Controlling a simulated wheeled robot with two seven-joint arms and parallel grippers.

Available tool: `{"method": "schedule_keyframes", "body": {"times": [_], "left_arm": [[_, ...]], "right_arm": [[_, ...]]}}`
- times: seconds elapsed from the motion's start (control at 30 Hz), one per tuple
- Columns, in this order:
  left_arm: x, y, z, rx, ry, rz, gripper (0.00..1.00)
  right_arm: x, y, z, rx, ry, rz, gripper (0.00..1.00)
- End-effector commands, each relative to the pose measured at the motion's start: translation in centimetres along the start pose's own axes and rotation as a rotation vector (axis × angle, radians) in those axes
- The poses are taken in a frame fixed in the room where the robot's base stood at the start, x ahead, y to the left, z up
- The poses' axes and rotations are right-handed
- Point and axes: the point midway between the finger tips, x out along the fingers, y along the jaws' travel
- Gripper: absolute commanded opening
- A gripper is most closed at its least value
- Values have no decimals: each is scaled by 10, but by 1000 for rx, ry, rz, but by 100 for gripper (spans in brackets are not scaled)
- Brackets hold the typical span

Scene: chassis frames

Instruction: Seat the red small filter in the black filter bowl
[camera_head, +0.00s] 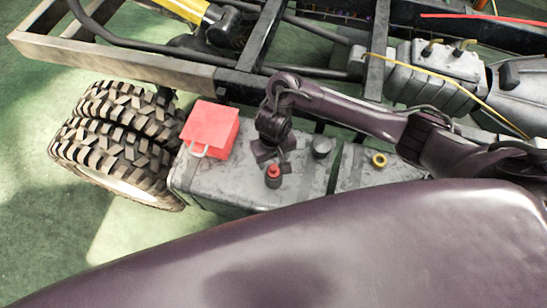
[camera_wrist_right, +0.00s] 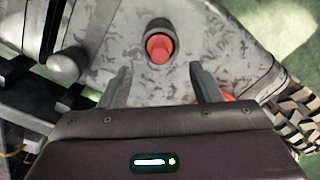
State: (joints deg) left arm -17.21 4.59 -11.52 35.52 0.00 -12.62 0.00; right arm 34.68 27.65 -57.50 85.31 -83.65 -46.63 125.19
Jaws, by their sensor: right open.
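The red small filter (camera_head: 273,169) stands upright in the mouth of the black filter bowl (camera_head: 273,183), on top of the grey tank. In the right wrist view the filter (camera_wrist_right: 160,48) shows inside the dark ring of the bowl (camera_wrist_right: 161,27), with its red top sticking up. I cannot tell how deep it sits. My right gripper (camera_head: 272,153) is open and empty, just behind the filter in the head view. In the wrist view its two fingers are spread apart, short of the filter and not touching it. My left gripper is not in view.
A red box with a pale handle (camera_head: 210,130) stands on the grey tank (camera_head: 225,187), left of my right gripper. A grey cap (camera_head: 321,147) and a yellow ring (camera_head: 379,160) lie to the right. Big tyres (camera_head: 115,135) and chassis rails (camera_head: 120,65) border the tank.

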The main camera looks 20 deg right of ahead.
Motion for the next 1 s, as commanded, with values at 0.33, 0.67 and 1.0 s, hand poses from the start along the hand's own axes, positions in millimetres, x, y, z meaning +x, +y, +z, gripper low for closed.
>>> {"method": "schedule_keyframes", "body": {"times": [0.33, 0.67, 1.0], "left_arm": [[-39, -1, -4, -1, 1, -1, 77], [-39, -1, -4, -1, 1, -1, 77], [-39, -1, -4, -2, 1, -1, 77]], "right_arm": [[-52, 0, 0, 0, 1, 0, 57], [-53, 0, 0, 0, -1, 0, 57], [-53, 0, 0, 0, -1, 0, 57]]}}
